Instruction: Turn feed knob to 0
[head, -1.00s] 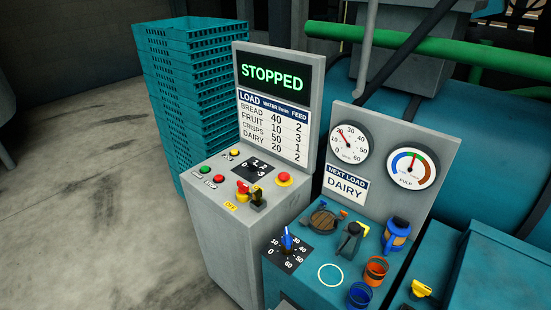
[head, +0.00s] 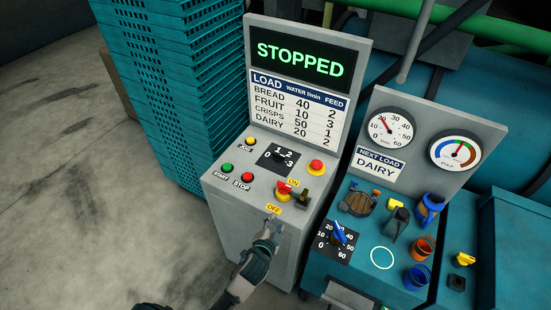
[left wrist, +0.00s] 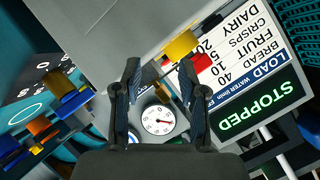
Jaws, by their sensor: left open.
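The feed knob (head: 278,157) is a small black knob on a dark square plate marked 0 to 3, on top of the grey console (head: 234,236). It is too small to tell which number it points at. My left gripper (head: 270,232) is open and empty, in front of the console's front edge, below the OFF label and apart from the knob. In the left wrist view its two fingers (left wrist: 160,82) are spread, with a yellow part (left wrist: 182,45) near the right fingertip. I cannot pick out the feed knob in that view. My right gripper is not in view.
The yellow-red ON/OFF switch (head: 284,190) and a red button (head: 316,167) stand near the knob. The green START (head: 227,168) and red STOP (head: 246,177) buttons lie left. The screen (head: 300,60) reads STOPPED. A blue-handled dial (head: 338,234) sits on the teal bench at right.

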